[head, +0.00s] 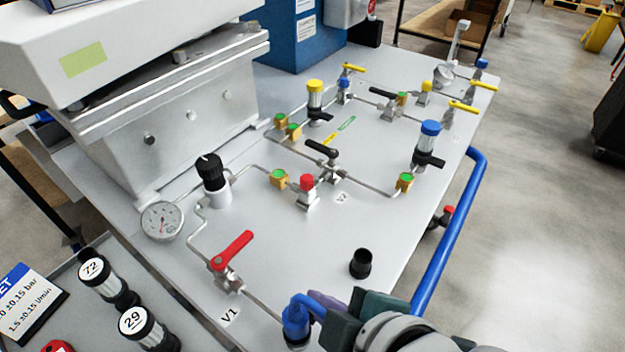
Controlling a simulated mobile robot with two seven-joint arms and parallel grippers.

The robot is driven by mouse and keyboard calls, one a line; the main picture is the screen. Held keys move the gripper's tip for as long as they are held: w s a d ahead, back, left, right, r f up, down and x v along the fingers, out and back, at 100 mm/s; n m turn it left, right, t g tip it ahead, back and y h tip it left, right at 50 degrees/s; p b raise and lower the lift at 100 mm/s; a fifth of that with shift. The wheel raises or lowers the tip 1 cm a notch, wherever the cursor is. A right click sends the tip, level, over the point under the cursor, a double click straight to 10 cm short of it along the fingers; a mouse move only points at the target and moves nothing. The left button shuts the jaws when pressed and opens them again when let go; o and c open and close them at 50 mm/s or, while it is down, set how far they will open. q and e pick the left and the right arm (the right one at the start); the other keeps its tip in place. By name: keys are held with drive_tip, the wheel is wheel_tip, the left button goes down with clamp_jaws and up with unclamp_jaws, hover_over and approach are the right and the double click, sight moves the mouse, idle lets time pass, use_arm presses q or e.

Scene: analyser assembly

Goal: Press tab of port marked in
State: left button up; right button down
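A blue fitting (297,318) stands at the near edge of the grey panel (300,240), at the end of the thin pipe from the red-handled valve by the V1 label (229,316). No "in" marking is readable, so I cannot tell whether this is the named port. My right gripper (324,312) comes in from the bottom right, its fingertips beside or against the fitting's right side. Its dark green and purple parts overlap, and the finger gap is hidden. Contact with a tab cannot be made out. My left gripper is out of view.
A red valve handle (232,250), a pressure gauge (161,221) and a black-knobbed regulator (212,173) stand to the left. A black cup-like part (361,263) sits just behind my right gripper. A blue rail (455,235) runs along the right edge.

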drive_tip(key=shift+f, duration=0.25)
idle(0.4)
drive_tip(key=shift+f+b, duration=0.3)
drive_tip(key=shift+b, duration=0.1)
drive_tip(key=shift+r, duration=0.1)
idle(0.3)
drive_tip(key=shift+r+p, duration=0.9)
drive_tip(key=shift+p, duration=0.15)
wheel_tip(320, 180, up, 5)
drive_tip(key=p, duration=0.5)
